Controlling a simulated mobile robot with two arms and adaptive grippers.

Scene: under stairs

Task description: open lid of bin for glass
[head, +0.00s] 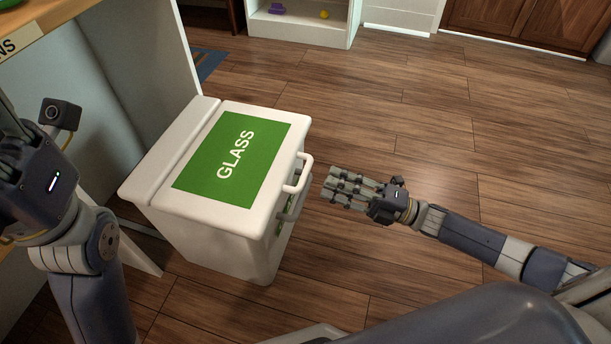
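The glass bin (205,240) is a white box standing on the floor left of centre in the head view. Its white lid (268,111) is shut and carries a green label reading "GLASS" (236,155). A white handle (301,175) sticks out from the lid's right edge, with a grey handle below it on the bin's side. My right gripper (330,187) is just right of the white handle, pointing left at it. Its fingers look spread, with nothing visible between them. My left gripper (8,150) is at the left edge, its fingers mostly cut off.
A wooden-topped counter (50,15) with a white panel stands at the left, close behind the bin. A white shelf (300,30) with a purple item (277,8) and a yellow ball (324,14) is at the back. The wooden floor right of the bin is clear.

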